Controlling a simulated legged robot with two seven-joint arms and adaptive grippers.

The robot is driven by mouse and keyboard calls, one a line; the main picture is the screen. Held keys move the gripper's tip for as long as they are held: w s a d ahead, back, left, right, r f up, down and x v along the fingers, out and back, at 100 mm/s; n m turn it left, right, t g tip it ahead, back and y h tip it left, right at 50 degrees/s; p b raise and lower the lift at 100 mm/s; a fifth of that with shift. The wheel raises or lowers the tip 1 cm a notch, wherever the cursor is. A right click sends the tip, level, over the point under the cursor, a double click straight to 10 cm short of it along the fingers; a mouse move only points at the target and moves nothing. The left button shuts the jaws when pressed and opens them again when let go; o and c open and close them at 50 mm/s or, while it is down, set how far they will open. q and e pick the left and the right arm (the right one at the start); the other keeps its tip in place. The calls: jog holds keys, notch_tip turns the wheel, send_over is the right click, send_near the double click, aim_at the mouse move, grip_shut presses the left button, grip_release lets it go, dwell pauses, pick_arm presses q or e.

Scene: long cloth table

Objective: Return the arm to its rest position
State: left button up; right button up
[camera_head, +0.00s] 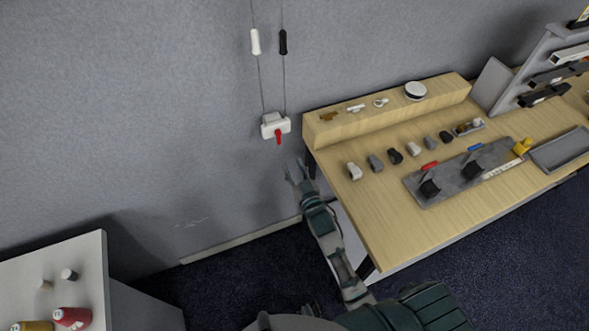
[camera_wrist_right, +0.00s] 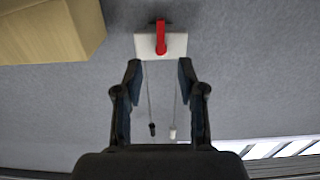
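My right arm reaches up from the bottom of the head view. Its gripper (camera_head: 294,171) is in the gap left of the wooden table (camera_head: 375,225), below a white wall box with a red lever (camera_head: 278,138). The gripper is open and empty, with its fingers spread. In the right wrist view the open gripper (camera_wrist_right: 160,75) points toward the white box (camera_wrist_right: 174,46) and its red lever (camera_wrist_right: 161,38); the fingers appear apart from the box. My left gripper is not in view.
White and black pull handles (camera_head: 255,42) hang on cords above the box. The wooden table bears a row of small blocks (camera_head: 354,171), a grey board with clamps (camera_head: 418,190) and a grey tray (camera_head: 560,150). A white cabinet (camera_head: 85,262) with spools stands lower left.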

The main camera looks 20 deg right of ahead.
jog(key=shift+s, duration=0.35)
jog(key=s+f+g, duration=0.3)
jog(key=s+f, duration=0.1)
jog(key=f, duration=0.7)
jog(key=s+f+g, duration=0.2)
jog(key=s+f, duration=0.1)
jog(key=f, duration=0.7)
jog(key=s+f+g, duration=0.3)
jog(key=s+f, duration=0.1)
jog(key=f, duration=0.7)
jog(key=s+f+g, duration=0.3)
jog(key=s+f, duration=0.4)
jog(key=s, duration=0.3)
jog(key=s+d+f+n+g, duration=0.1)
jog(key=s+f+g, duration=0.1)
jog(key=s+f, duration=0.5)
jog(key=s+d+f+g, duration=0.1)
jog(key=s+f+g, duration=0.2)
jog(key=s+f, duration=0.4)
jog(key=s, duration=0.8)
jog(key=shift+f+n+g, duration=0.3)
jog(key=shift+f+n, duration=0.1)
jog(key=shift+d, duration=0.1)
